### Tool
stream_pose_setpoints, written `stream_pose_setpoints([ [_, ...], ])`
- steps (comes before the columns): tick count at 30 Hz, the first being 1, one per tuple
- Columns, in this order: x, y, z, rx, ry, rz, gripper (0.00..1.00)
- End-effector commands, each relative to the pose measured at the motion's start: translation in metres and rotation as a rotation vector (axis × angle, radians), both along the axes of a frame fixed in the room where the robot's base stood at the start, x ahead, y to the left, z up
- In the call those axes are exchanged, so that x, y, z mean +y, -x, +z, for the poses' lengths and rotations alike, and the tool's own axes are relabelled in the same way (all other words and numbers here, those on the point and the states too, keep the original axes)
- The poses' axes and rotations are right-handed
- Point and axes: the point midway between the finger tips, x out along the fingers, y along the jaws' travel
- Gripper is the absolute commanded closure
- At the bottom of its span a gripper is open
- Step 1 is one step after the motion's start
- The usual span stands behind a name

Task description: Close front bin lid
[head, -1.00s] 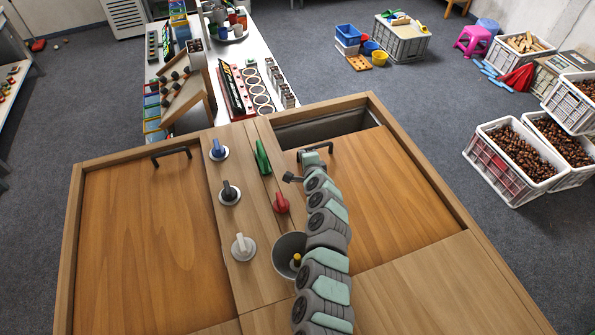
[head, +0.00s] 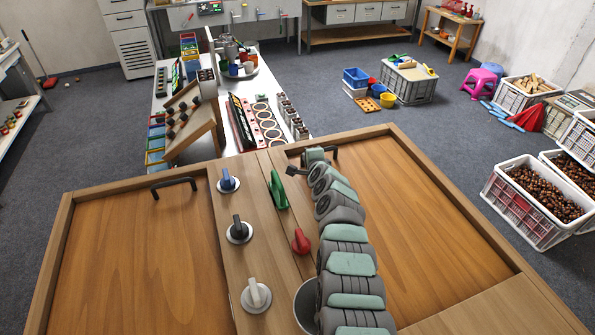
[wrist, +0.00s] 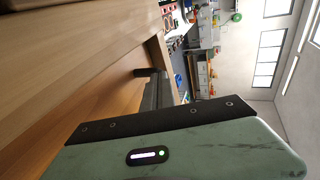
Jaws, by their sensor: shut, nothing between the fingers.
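Two wooden sliding lids lie in one bench top. The right lid (head: 400,210) has a dark handle (head: 335,152) at its far end, and no opening shows between that end and the far frame. My gripper (head: 315,156) is shut and empty, beside this handle in the head view; my arm covers part of the lid's left side. In the wrist view, the grey fingers (wrist: 158,92) sit close to the wood; whether they touch the handle I cannot tell. The left lid (head: 140,265) lies flat with its own handle (head: 173,184).
A wooden panel (head: 255,230) with blue, black, white, green and red knobs lies between the lids. A grey cup (head: 306,300) stands beside my arm, partly hidden. A white table (head: 205,140) with racks stands behind. Crates of chestnuts (head: 540,195) stand on the floor at right.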

Motion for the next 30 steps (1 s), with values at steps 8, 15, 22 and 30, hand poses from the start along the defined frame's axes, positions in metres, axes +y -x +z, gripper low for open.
stream_pose_setpoints([
  [8, -0.009, -0.006, -0.003, 0.003, 0.0, -0.011, 1.0],
  [15, -0.011, -0.006, -0.004, 0.005, 0.0, -0.013, 1.0],
  [22, -0.01, -0.006, -0.004, 0.006, -0.001, -0.012, 1.0],
  [30, -0.01, 0.004, 0.003, 0.009, -0.003, -0.011, 1.0],
])
